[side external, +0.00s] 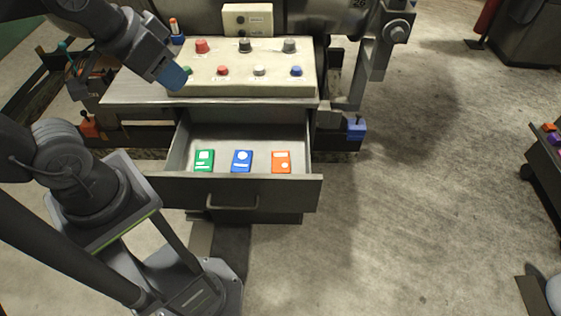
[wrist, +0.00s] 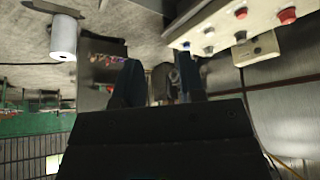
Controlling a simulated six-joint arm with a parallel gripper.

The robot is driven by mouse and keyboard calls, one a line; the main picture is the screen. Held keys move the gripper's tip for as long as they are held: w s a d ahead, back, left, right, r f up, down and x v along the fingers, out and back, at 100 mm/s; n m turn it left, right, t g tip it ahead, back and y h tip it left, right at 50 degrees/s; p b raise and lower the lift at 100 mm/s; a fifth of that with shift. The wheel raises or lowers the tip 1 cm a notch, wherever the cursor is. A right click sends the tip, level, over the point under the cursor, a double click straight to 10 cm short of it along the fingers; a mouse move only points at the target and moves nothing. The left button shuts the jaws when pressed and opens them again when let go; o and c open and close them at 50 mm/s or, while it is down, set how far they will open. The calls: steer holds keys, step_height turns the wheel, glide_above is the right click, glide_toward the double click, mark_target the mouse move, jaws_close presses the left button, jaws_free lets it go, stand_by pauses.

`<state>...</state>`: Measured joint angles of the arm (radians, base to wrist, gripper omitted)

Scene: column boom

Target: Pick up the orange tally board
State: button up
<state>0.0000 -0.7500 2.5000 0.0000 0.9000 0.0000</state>
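The orange tally board (side external: 281,162) lies flat in the open drawer (side external: 255,190), at the right end of a row of three boards. It has white markings on its face. My gripper (side external: 174,77) is up at the left end of the control panel, well above and to the left of the orange board. In the wrist view my gripper (wrist: 161,68) has its two dark fingers apart, with nothing held between them. The orange board does not show in the wrist view.
A green board (side external: 204,160) and a blue board (side external: 242,161) lie left of the orange one. The control panel (side external: 250,78), with knobs and buttons, stands above the drawer. A blue-handled part (side external: 356,128) is at the right. The floor right of the drawer is clear.

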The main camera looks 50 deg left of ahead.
steer(key=shift+o, duration=0.2)
steer(key=o, duration=0.9)
steer(key=shift+o, duration=0.2)
steer(key=n+g, duration=0.6)
steer(key=n, duration=0.4)
glide_above(281, 161)
step_height(281, 161, down, 26)
step_height(281, 161, down, 14)
